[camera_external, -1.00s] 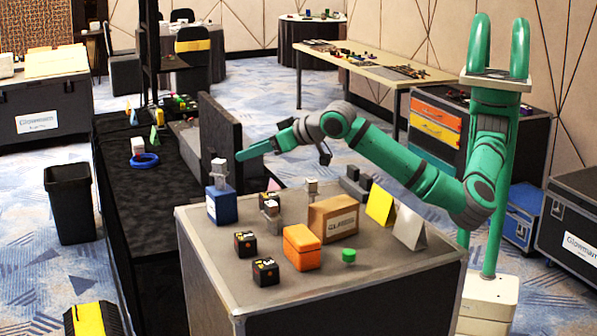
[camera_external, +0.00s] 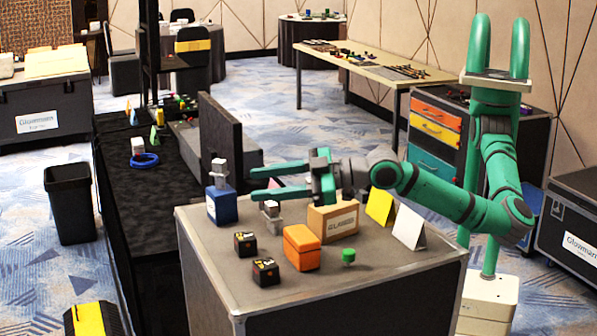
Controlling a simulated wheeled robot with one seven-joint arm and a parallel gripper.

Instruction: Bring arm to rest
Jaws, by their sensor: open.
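My green and grey arm reaches in from the right over the grey-topped case (camera_external: 350,268). My gripper (camera_external: 266,183) is open, its two green fingers pointing left with a gap between them. The wrist and forearm hide part of the back of the case top.
An orange box (camera_external: 302,248), a brown carton (camera_external: 333,221), a yellow card (camera_external: 380,206), a white card (camera_external: 409,228), a green knob-like piece (camera_external: 348,256) and two black cubes (camera_external: 265,271) stand on the case. A black table (camera_external: 150,200) with an upright dark panel (camera_external: 220,140) is at left.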

